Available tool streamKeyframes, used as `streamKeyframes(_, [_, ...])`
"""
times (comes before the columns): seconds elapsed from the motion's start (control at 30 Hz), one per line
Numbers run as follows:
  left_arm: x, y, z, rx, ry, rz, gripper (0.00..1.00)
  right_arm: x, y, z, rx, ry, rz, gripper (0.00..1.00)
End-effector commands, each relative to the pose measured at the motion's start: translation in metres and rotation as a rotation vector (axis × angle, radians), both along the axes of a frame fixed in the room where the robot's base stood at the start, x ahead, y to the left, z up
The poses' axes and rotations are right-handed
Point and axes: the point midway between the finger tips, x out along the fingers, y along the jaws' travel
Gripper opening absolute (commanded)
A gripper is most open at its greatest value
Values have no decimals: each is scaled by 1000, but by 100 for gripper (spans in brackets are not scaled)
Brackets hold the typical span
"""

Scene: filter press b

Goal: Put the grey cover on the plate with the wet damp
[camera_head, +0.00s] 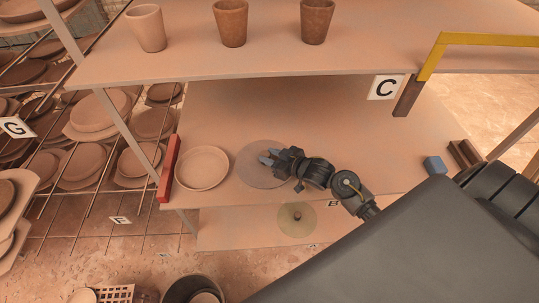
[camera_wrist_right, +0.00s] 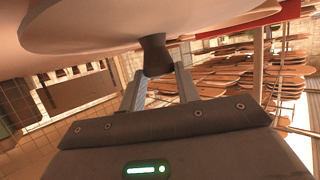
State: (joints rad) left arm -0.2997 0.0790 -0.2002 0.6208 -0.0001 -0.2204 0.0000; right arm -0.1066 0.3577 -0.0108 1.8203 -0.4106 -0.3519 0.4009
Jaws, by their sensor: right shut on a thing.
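My right gripper (camera_head: 268,158) is shut on the dark knob (camera_wrist_right: 154,55) of a translucent grey round cover (camera_head: 250,172). The cover's broad pale disc (camera_wrist_right: 100,22) fills the top of the right wrist view. In the head view the cover is just right of a pale round plate (camera_head: 203,168) on the middle shelf. Whether the cover touches the shelf is hard to tell. The plate is uncovered; its dampness is not clear. My left gripper is not in view.
A red block (camera_head: 169,168) stands left of the plate. A greenish round cover (camera_head: 297,220) lies on the lower shelf. Cups (camera_head: 231,22) stand on the upper shelf. The middle shelf (camera_head: 225,120) is bare behind the plate.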

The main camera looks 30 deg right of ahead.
Motion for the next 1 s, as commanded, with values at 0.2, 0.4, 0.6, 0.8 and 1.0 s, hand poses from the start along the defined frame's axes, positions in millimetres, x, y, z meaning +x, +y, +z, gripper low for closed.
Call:
streamKeyframes(0.2, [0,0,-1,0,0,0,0,0,0,-1,1,-2,0,0])
streamKeyframes(0.4, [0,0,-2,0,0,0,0,0,0,-2,0,-1,0,50])
streamKeyframes(0.6, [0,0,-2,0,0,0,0,0,0,-2,0,-1,0,54])
streamKeyframes(0.8, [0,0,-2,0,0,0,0,-3,-2,1,0,0,-1,54])
streamKeyframes(1.0, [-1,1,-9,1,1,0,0,-34,-13,11,-4,-1,0,54])
